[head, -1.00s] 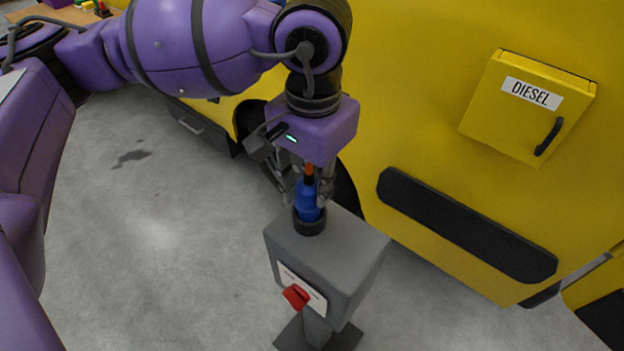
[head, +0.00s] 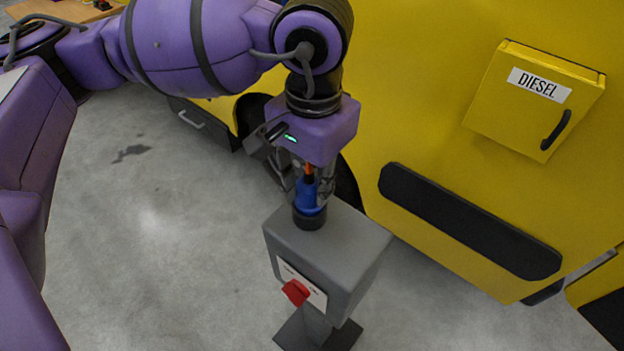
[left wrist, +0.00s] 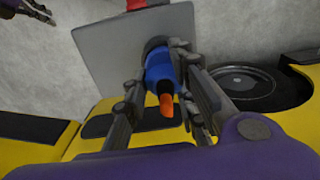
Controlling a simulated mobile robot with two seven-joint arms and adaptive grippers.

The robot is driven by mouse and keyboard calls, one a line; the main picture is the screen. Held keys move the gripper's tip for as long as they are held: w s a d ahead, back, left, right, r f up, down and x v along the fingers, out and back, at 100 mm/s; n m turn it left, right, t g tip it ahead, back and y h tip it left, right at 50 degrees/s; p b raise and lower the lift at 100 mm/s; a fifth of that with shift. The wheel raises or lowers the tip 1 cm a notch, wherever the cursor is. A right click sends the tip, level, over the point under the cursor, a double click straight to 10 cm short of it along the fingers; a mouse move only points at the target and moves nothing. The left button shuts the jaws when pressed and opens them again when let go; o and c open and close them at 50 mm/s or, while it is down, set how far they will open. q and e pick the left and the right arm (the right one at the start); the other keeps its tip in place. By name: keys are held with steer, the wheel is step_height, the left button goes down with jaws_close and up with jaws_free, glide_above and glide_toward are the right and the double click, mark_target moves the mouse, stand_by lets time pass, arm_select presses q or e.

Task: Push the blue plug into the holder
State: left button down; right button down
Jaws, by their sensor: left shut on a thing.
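The blue plug (head: 308,196) stands upright with its lower end at the black round holder (head: 310,220) on top of a grey pedestal (head: 335,250). How deep it sits in the holder is hard to tell. My left gripper (head: 312,187) points down over the pedestal and is shut on the plug. In the left wrist view the plug (left wrist: 160,72) is between the two fingers, with an orange-tipped black end (left wrist: 167,104) towards the camera. The dark holder ring (left wrist: 156,44) shows behind it. My right gripper does not show clearly in the head view.
A red switch (head: 295,292) is on the pedestal's front panel. A yellow truck with a DIESEL box (head: 535,100) and a black bar (head: 468,222) stands close behind and to the right. The grey floor (head: 170,270) left of the pedestal is clear.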

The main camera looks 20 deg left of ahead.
arm_select(q)
steer(key=c, duration=1.4)
jaws_free()
steer(key=shift+o, duration=0.2)
